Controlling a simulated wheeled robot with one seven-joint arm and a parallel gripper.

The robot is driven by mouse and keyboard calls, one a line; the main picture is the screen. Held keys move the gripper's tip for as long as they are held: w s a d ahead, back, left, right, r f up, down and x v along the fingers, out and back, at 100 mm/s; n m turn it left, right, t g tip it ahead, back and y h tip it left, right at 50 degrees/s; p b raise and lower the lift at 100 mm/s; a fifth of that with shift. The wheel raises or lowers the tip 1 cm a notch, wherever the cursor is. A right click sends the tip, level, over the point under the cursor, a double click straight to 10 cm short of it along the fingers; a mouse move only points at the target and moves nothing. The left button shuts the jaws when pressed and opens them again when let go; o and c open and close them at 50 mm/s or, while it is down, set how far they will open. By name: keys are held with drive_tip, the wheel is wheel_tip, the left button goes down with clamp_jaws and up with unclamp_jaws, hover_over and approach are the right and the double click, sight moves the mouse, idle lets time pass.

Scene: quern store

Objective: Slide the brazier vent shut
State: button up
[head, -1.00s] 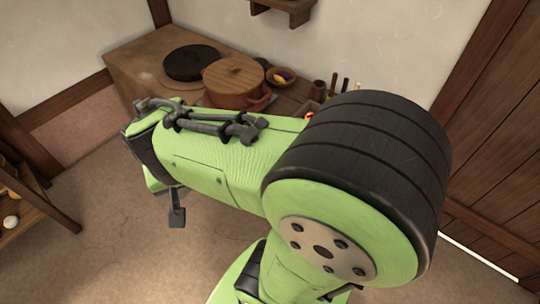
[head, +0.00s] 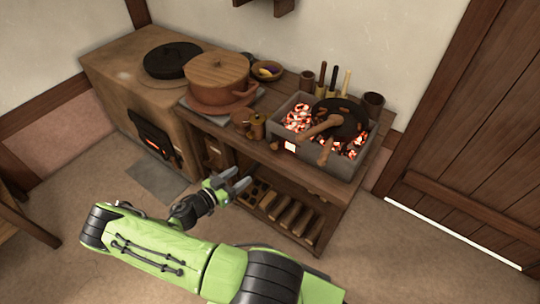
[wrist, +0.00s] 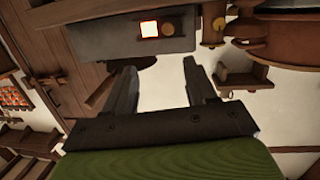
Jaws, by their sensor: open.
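The brazier (head: 345,162) is a grey box of glowing coals on the wooden table. Its front face has a small lit vent opening (head: 290,146). In the wrist view the brazier's grey wall (wrist: 95,40) is at the top, and the vent glows as a bright square (wrist: 149,29). A brown piece with a round knob (wrist: 169,29) sits right beside that square, so the vent stands open. My gripper (head: 233,179) is open and empty, in front of the table and apart from the brazier. Its fingers (wrist: 157,68) point towards the vent side in the wrist view.
A pan (head: 343,118) with wooden-handled tools lies over the coals. A stove (head: 110,75) stands far left. A lower shelf (head: 290,215) holds several logs. The floor in front has free room.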

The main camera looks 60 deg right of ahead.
wheel_tip(320, 180, down, 3)
drive_tip(key=d+t+h, duration=0.2)
drive_tip(key=b, duration=0.4)
approach(273, 147)
drive_tip(key=shift+n, duration=0.3)
drive_tip(key=d, duration=0.5)
drive_tip(key=s+d, duration=0.1)
drive_tip(key=d, duration=0.2)
drive_tip(key=shift+d+f, duration=0.1)
drive_tip(key=shift+d, duration=0.05)
clamp_jaws()
